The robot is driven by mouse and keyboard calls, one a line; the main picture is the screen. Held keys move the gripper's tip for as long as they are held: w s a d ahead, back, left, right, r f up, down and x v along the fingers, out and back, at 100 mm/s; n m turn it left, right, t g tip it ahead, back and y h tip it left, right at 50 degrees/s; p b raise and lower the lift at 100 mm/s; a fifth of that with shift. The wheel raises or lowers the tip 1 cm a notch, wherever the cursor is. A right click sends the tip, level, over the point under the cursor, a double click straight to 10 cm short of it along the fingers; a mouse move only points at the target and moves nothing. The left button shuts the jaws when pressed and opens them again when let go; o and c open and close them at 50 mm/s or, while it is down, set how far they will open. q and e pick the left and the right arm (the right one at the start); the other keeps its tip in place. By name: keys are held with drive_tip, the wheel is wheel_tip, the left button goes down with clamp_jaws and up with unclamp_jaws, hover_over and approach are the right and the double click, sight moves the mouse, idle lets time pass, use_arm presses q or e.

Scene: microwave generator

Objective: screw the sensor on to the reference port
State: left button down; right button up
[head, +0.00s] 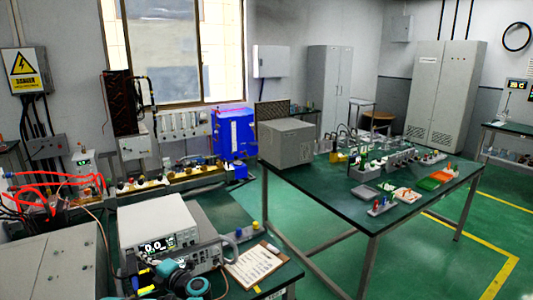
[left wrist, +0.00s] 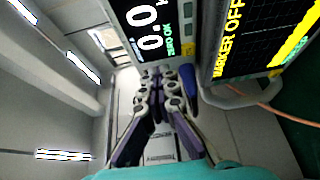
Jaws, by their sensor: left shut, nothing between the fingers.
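The power meter (head: 160,222) stands at the front left of the head view, its lit front reading 0.0. In the left wrist view its display (left wrist: 145,25) reads 0.0 and ZERO OK, with a small yellow patch (left wrist: 189,49) at its lower right corner. A blue part (left wrist: 188,78) shows just below that corner, beside my fingertips; I cannot tell whether it is the sensor. My left gripper (left wrist: 160,76) is shut and empty in front of the meter; it also shows in the head view (head: 150,268). The reference port is not clear. My right gripper is not in view.
A second instrument (head: 206,257) stands right of the meter; its screen (left wrist: 250,35) shows MARKER OFF. A clipboard (head: 254,264) lies on the green bench. A brown cable (head: 104,240) hangs at the meter's left. Another green table (head: 330,192) stands at the right.

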use_arm(q)
drive_tip(key=shift+d+f, duration=0.1)
drive_tip(key=shift+d, duration=0.1)
idle(0.3)
drive_tip(key=s+d, duration=0.1)
drive_tip(key=s+d+b, duration=0.1)
drive_tip(key=s, duration=0.1)
drive_tip(key=s+d, duration=0.1)
drive_tip(key=s, duration=0.1)
drive_tip(key=shift+d, duration=0.15)
drive_tip(key=shift+w, duration=0.1)
